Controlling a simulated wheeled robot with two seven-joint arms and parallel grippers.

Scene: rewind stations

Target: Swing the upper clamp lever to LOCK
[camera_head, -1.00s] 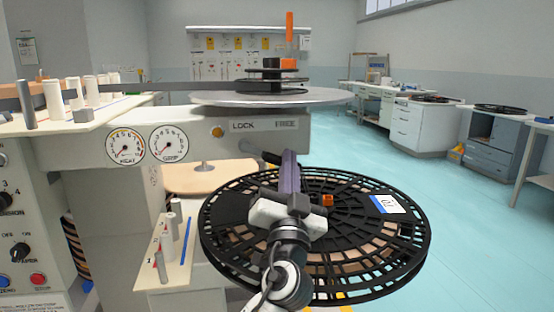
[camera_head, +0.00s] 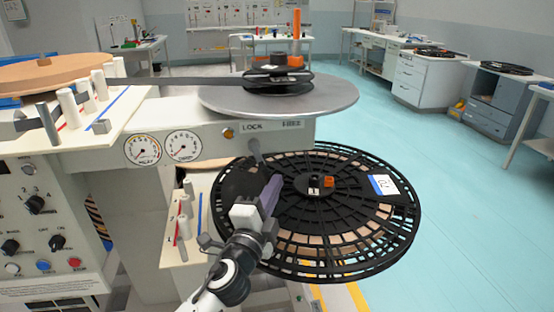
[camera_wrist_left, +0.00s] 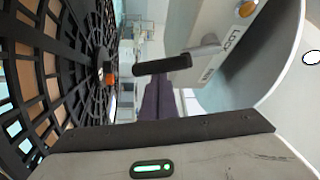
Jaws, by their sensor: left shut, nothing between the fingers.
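The clamp lever (camera_head: 256,151) is a dark handle under the front edge of the upper station, just below the LOCK label and left of FREE. In the left wrist view its black grip (camera_wrist_left: 163,65) sticks out to the left from a grey pivot (camera_wrist_left: 205,47) beside the LOCK lettering. My left gripper (camera_head: 274,181), with purple fingers, is shut and empty. Its fingertips are just in front of and below the lever. In the left wrist view the fingers (camera_wrist_left: 158,103) run up to the grip; I cannot tell whether they touch. My right gripper is not in view.
A large black spoked reel (camera_head: 375,240) lies below and right of my left gripper, very close to it. Above is a grey round plate (camera_head: 335,98) with a black hub. A white pegged panel (camera_head: 172,245) stands left. Open floor lies right.

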